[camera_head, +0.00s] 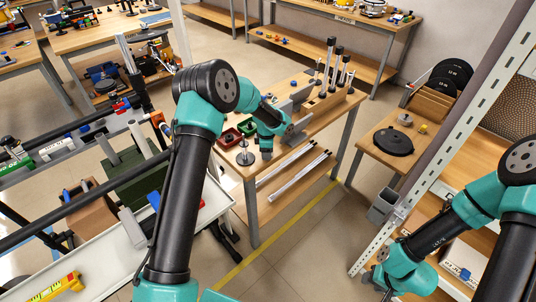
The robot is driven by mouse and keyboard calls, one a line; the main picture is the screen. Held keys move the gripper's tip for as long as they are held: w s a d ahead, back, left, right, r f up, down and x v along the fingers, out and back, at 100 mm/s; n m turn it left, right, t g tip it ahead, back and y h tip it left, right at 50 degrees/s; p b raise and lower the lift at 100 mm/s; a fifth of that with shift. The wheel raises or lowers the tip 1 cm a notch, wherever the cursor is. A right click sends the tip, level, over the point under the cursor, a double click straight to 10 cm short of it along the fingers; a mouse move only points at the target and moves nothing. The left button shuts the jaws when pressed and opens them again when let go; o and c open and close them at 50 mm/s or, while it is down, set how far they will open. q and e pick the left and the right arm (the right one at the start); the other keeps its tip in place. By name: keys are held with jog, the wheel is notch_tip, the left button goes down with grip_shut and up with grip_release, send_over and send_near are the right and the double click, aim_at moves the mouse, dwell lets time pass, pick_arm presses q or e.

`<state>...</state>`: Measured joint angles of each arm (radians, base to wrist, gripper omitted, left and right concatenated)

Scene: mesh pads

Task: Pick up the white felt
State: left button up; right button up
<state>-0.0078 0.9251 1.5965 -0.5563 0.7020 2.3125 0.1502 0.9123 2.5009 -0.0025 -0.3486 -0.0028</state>
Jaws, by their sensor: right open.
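I cannot make out a white felt for certain in the head view. My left gripper (294,134) is over the wooden workbench (318,122) in the middle, close to a grey metal block; its fingers are too small and merged with the things behind to read. My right gripper (377,284) is low at the right, beside the foot of a perforated metal post, and is open. Nothing shows between its fingers. A white box-like item (459,262) with a blue mark sits behind my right forearm, partly hidden.
Red and green bins (230,137) and upright dark-topped rods (330,65) stand on the middle bench. A small table (373,160) holds a black disc (393,141). A slanted metal post (450,130) rises near my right arm. A white-edged cart (90,262) lies at left.

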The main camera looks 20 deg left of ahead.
pick_arm(q)
jog(key=c, duration=0.6)
jog(key=shift+o, duration=0.2)
jog(key=shift+r, duration=0.15)
jog(key=shift+r, duration=0.3)
notch_tip(320, 180, up, 3)
jog(key=s+d, duration=0.2)
jog(key=s, duration=0.5)
jog(key=s+d+r, duration=0.1)
jog(key=s+d, duration=0.2)
jog(key=s, duration=0.5)
jog(key=shift+d, duration=0.25)
jog(key=w+a+r, duration=0.9)
jog(key=a+r, duration=0.4)
jog(key=r, duration=0.1)
jog(key=shift+w+a, duration=0.3)
